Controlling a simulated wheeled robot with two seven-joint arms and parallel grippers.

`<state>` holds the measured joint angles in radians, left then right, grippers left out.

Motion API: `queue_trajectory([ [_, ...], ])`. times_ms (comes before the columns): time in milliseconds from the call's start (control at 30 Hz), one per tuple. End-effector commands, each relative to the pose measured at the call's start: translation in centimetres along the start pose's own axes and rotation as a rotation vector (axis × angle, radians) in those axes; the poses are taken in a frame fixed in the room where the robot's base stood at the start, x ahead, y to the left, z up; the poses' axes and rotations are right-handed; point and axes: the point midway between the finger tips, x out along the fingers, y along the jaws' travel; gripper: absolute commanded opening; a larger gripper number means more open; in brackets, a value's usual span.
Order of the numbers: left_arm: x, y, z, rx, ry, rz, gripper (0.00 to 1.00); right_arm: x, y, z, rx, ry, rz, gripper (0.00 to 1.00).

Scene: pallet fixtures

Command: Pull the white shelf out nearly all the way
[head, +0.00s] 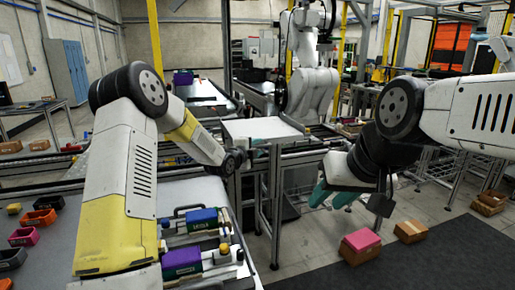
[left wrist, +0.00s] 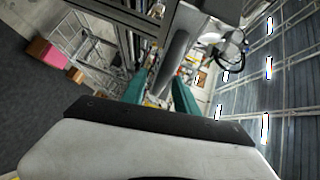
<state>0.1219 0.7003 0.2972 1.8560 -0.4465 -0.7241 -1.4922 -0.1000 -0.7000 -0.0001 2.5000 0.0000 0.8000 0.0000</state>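The white shelf (head: 262,130) is a flat pale panel on a grey metal frame, in the middle of the head view. My left gripper (head: 256,143) is at its near edge, just below the panel, partly hidden by my own wrist. In the left wrist view, the left gripper's teal fingers (left wrist: 162,80) stand apart, with a grey panel-like part (left wrist: 176,48) just beyond their tips. I cannot tell whether they touch the shelf. My right gripper (head: 332,197) hangs right of the shelf frame, its teal fingers apart, holding nothing visible.
A work table (head: 185,195) with purple and blue boxed fixtures stands at the lower left. A pink-topped box (head: 361,244) and a brown carton (head: 410,231) lie on the floor at the right. A white robot arm (head: 308,80) stands behind the shelf. Dark floor mat (head: 440,258) is mostly clear.

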Motion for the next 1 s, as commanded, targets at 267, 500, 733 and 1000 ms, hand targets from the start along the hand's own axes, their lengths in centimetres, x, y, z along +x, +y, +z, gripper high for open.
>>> queue_trajectory([
  [267, 0.83, 0.0, -0.04, 0.0, 0.0, 0.001, 0.36, 0.0, 0.0, 0.0, 0.0, 0.0, 0.0, 0.36],
  [500, 0.8, -0.01, -0.02, 0.0, 0.0, 0.001, 0.09, 0.0, 0.0, 0.0, 0.0, 0.0, 0.0, 0.36],
  [733, 0.79, 0.0, 0.0, 0.0, 0.0, 0.001, 0.0, 0.0, 0.0, 0.0, 0.0, 0.0, 0.0, 0.36],
  [1000, 0.78, 0.03, 0.01, 0.0, 0.0, 0.001, 0.0, 0.0, 0.0, 0.0, 0.0, 0.0, 0.0, 0.36],
])
